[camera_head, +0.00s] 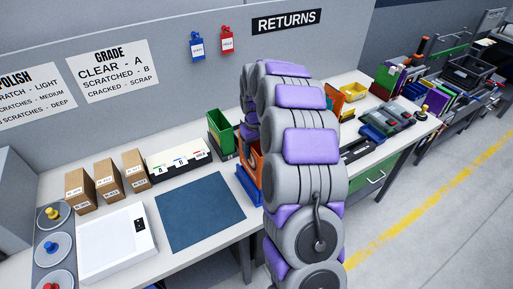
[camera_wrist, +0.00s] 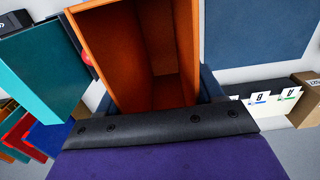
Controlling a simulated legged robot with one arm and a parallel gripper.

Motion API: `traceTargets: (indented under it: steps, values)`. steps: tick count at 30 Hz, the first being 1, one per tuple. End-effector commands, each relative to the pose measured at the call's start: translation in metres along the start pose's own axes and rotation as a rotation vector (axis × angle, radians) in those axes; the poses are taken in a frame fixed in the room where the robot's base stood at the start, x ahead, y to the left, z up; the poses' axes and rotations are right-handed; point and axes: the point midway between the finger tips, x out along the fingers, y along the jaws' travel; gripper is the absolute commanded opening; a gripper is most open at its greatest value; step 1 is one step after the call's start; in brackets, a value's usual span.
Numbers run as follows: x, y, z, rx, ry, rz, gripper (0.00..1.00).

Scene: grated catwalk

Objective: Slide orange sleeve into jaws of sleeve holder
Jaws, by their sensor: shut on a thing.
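The orange sleeve (camera_wrist: 160,60) is an open box with its hollow interior facing the wrist camera. In the head view, part of the orange sleeve (camera_head: 256,166) shows just left of my arm. Blue pieces of the sleeve holder (camera_wrist: 211,85) show on both sides of the sleeve's lower end; the holder (camera_head: 246,190) is also partly visible in the head view. My gripper (camera_wrist: 165,124), a black edge with purple behind it, is shut on the sleeve's near side. Its fingertips are hidden, and how deep the sleeve sits between the jaws cannot be told.
A green bin (camera_head: 222,133) stands behind the sleeve on the white bench. A card box (camera_head: 168,158) and several brown boxes (camera_head: 107,176) stand left. A blue mat (camera_head: 200,212) lies clear in front. Books and tools (camera_head: 388,118) crowd the bench right of my arm.

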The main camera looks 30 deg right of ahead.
Motion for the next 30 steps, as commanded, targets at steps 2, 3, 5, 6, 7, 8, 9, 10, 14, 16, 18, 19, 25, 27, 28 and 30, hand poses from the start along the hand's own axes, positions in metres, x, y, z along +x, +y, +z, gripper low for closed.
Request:
traceTargets:
  steps: [2, 3, 5, 6, 7, 8, 9, 10, 14, 16, 18, 19, 25, 27, 28, 30]
  values:
    - [0.000, -0.001, 0.000, 0.000, 0.000, 0.000, 0.23]
    - [0.000, -0.001, 0.000, 0.000, 0.000, -0.001, 0.23]
    - [0.000, -0.002, 0.000, 0.000, 0.000, -0.001, 0.23]
    - [0.000, -0.003, 0.000, 0.000, 0.000, -0.001, 0.23]
    - [0.000, -0.004, 0.000, 0.000, 0.000, -0.001, 0.23]
    - [0.000, -0.005, 0.000, 0.000, 0.000, 0.000, 0.23]
    - [0.000, -0.006, 0.000, 0.000, 0.000, 0.000, 0.23]
    - [0.000, -0.006, 0.000, 0.000, 0.000, 0.000, 0.23]
    - [0.000, -0.010, 0.000, -0.001, 0.000, 0.001, 0.23]
    - [0.000, -0.012, 0.000, -0.001, 0.000, 0.001, 0.23]
    - [0.000, -0.013, 0.000, 0.000, 0.000, 0.001, 0.23]
    - [0.000, -0.013, -0.001, 0.000, 0.000, 0.001, 0.23]
    - [0.000, -0.013, -0.001, 0.000, 0.000, 0.000, 0.23]
    - [0.000, -0.013, -0.001, 0.000, 0.000, 0.000, 0.23]
    - [0.000, -0.013, -0.001, 0.000, 0.000, 0.000, 0.23]
    - [0.000, -0.013, -0.001, 0.001, 0.000, 0.000, 0.23]
